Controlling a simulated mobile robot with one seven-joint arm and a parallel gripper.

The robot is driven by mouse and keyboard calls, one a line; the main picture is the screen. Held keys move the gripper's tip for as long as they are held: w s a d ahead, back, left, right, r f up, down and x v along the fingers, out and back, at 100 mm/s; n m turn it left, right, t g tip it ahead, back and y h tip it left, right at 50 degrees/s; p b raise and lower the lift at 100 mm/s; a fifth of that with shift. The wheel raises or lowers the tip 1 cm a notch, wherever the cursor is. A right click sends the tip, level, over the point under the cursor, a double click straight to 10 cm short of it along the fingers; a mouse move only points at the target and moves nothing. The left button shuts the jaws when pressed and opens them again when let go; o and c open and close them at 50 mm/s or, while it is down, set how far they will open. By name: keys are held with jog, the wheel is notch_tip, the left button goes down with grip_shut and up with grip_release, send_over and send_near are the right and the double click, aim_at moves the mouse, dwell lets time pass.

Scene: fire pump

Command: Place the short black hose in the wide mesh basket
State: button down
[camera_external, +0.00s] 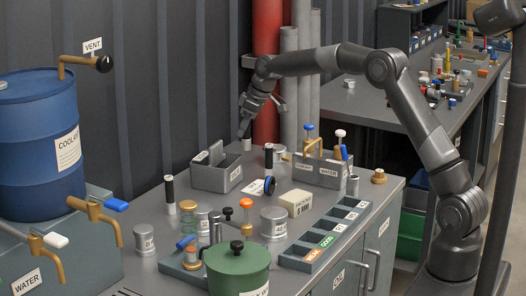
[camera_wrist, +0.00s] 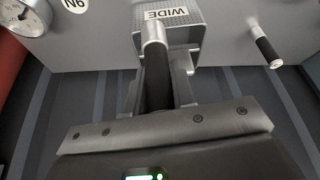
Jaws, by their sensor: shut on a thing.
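My gripper (camera_wrist: 157,98) is shut on a short black hose (camera_wrist: 156,85) with a silver end. The hose's silver end points toward the bench and overlaps the basket in the wrist view. The wide mesh basket (camera_wrist: 188,36) is grey with a WIDE label. In the external view the basket (camera_external: 208,180) stands near the bench's back edge, and my gripper (camera_external: 245,130) is beyond its back right corner with the silver end low. Whether the hose touches the basket I cannot tell. Some grey pieces stand in the basket.
A black hose with silver ends (camera_external: 169,194) stands upright left of the basket; another black one (camera_external: 269,158) stands right. A round gauge (camera_wrist: 22,16) is at the wrist view's left. A grey labelled caddy (camera_external: 318,173) and red pipe (camera_external: 266,80) are close by.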

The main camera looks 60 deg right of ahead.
jog(key=w, duration=0.5)
jog(key=shift+w+a+f, duration=0.15)
jog(key=shift+f, duration=1.75)
jog(key=shift+w+a+f, duration=0.1)
jog(key=shift+f, duration=1.8)
jog(key=shift+w+a+f, duration=0.15)
jog(key=shift+f, duration=1.75)
jog(key=shift+f, duration=0.1)
jog(key=c, duration=1.5)
grip_release()
jog(key=shift+f, duration=0.1)
